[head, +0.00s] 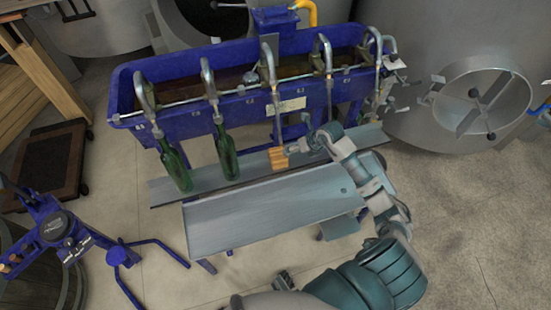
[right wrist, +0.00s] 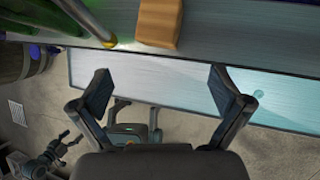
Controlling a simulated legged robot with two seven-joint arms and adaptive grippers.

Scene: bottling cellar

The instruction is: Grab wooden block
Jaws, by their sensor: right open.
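The wooden block (head: 277,158) is small, orange-brown, and sits on the narrow metal shelf under the filler spouts, right of the green bottles. In the right wrist view the block (right wrist: 158,22) is at the top, cut by the frame edge, beyond the fingertips. My right gripper (head: 292,149) appears close to the block's right side in the head view. In the wrist view my right gripper (right wrist: 160,88) is open, with nothing between its fingers. A small dark piece (head: 283,281) at the bottom of the head view may be my left gripper; its jaws are unclear.
Green bottles (head: 227,152) (head: 175,163) stand on the shelf left of the block. The blue filler trough (head: 125,95) and its spouts hang above. A bare metal plate (head: 262,208) lies in front. A blue stand (head: 55,225) is at left and steel tanks are behind.

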